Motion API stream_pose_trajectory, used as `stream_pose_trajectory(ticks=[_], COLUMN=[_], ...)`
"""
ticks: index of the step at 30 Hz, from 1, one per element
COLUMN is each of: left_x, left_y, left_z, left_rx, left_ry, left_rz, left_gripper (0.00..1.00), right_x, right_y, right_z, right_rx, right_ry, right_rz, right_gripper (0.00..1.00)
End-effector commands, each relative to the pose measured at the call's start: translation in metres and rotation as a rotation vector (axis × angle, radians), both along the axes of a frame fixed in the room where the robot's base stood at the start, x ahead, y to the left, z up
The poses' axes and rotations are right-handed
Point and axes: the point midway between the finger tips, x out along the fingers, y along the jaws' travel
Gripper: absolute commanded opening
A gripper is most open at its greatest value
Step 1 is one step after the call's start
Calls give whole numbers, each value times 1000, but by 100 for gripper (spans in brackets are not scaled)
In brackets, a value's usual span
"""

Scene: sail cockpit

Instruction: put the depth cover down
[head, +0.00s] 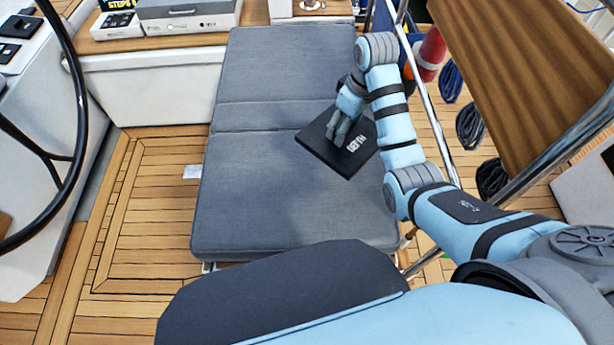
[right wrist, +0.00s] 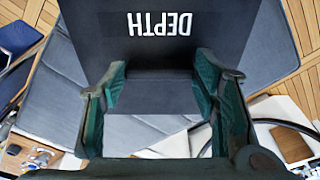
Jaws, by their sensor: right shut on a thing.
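The depth cover (head: 352,164) is a flat black square with the white word DEPTH on it. In the head view it is over the right part of the grey cushioned bench (head: 270,190). My right gripper (head: 341,138) is shut on the cover, its fingers hiding part of its far side. I cannot tell whether the cover touches the cushion or hangs just above it. In the right wrist view the cover (right wrist: 215,40) fills the top middle, its lettering upside down, with the gripper fingers (right wrist: 160,88) on either side of its near part. My left gripper is not in view.
A dark steering wheel (head: 78,120) stands at the left. White boxes (head: 190,18) sit on a ledge at the back. A metal rail (head: 435,120), coiled ropes (head: 470,125) and a wooden table leaf (head: 520,80) are at the right. The bench's front half is clear.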

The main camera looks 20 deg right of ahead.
Motion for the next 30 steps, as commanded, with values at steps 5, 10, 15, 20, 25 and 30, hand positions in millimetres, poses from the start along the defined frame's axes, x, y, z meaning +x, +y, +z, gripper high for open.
stream_pose_trajectory(ticks=[5,10,15,20,25,30], left_x=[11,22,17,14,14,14], left_y=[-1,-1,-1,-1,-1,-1], left_z=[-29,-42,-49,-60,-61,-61], left_rx=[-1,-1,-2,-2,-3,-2], left_ry=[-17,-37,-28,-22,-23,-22], left_rz=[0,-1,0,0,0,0], left_gripper=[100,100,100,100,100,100], right_x=[-2,-1,0,0,0,0], right_y=[-1,-1,-2,-2,-2,-1], right_z=[-64,-127,-156,-188,-198,-197], right_rx=[0,-1,-2,-2,-2,-2], right_ry=[14,10,7,7,4,4], right_rz=[2,1,-2,-2,-1,-2], right_gripper=[25,25,25,25,21,21])
